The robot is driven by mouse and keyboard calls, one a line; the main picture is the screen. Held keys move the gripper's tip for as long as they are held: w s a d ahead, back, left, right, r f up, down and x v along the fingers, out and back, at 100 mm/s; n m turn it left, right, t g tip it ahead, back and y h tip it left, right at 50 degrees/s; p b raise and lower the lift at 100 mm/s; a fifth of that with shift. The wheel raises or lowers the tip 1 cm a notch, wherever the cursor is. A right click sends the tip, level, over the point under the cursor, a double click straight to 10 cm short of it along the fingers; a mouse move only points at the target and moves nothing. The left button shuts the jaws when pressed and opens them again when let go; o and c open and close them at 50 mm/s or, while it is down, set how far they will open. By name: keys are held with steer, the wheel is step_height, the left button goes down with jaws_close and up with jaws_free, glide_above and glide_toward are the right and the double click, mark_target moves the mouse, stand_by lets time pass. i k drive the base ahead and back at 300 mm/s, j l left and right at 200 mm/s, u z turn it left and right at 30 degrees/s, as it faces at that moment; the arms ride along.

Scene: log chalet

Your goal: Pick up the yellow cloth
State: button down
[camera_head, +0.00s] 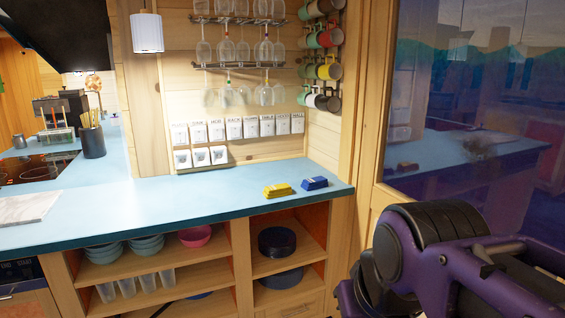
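A small folded yellow cloth (277,190) lies on the blue countertop (180,200), near its right end and close to the front edge. A similar blue folded item (314,183) lies just to its right, with a small gap between them. My arm, purple and black, fills the lower right of the picture, to the right of the counter and well apart from the cloth. I cannot make out the fingers of my gripper in this view.
Open shelves below the counter hold teal bowls (147,244), a pink bowl (195,236), clear glasses (147,281) and a dark pot (277,241). Glasses and mugs hang above. A glass pane (470,100) stands to the right. The counter left of the cloth is clear.

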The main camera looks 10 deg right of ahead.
mark_target(281, 190)
steer(key=i+l+u, duration=0.15)
steer(key=i, duration=0.4)
steer(key=i+l+u, duration=0.15)
steer(key=i+l, duration=0.2)
steer(key=i, duration=0.2)
steer(key=i+l+u, duration=0.15)
steer(key=i+l, duration=0.2)
steer(key=i, duration=0.2)
